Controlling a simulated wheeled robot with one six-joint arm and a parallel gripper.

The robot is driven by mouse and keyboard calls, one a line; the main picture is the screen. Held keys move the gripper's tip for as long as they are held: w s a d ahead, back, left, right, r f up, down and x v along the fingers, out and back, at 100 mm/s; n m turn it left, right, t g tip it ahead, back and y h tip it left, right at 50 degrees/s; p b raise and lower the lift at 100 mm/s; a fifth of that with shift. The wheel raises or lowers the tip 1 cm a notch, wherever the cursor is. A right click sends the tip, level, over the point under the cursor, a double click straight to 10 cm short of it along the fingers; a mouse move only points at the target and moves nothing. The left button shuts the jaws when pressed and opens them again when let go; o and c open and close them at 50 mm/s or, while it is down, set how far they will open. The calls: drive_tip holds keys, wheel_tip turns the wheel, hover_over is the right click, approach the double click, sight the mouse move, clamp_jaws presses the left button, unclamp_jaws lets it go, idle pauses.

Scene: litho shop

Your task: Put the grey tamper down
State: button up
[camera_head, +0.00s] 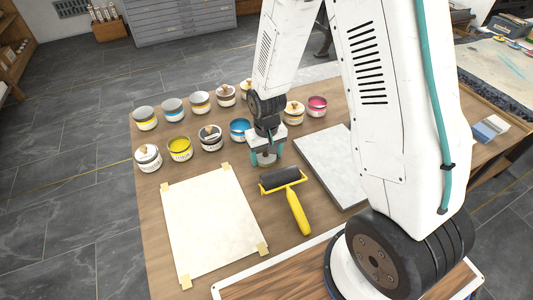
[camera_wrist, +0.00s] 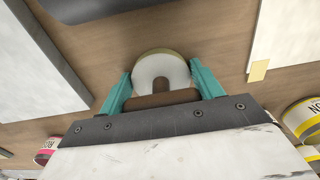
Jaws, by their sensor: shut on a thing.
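My gripper (camera_head: 266,152) points down over the middle of the wooden table (camera_head: 155,190), between the paint cans and the roller. Its teal fingers are shut on the grey tamper (camera_head: 265,160), whose pale round base shows below them. In the wrist view the tamper (camera_wrist: 160,68) sits between both fingers as a light grey disc with a brown part near the palm. The base is at or very near the table top; I cannot tell whether it touches. My fingers and wrist hide its upper part.
A black roller with a yellow handle (camera_head: 297,212) lies just in front. A taped paper sheet (camera_head: 212,220) is at left, a grey slab (camera_head: 325,165) at right. Several paint cans stand behind, a blue one (camera_head: 240,129) closest. Bare wood surrounds the tamper narrowly.

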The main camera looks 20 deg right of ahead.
drive_tip(key=shift+s+f, duration=0.25)
drive_tip(key=shift+f, duration=0.15)
drive_tip(key=o, duration=1.2)
drive_tip(key=shift+o, duration=0.4)
drive_tip(key=r, duration=1.3)
drive_tip(key=shift+w+r, duration=0.2)
drive_tip(key=s+d+r+t, duration=0.1)
drive_tip(key=s+d+r, duration=0.2)
drive_tip(key=s+r, duration=1.6)
drive_tip(key=s, duration=0.3)
drive_tip(key=shift+s+r, duration=0.15)
drive_tip(key=shift+s, duration=0.2)
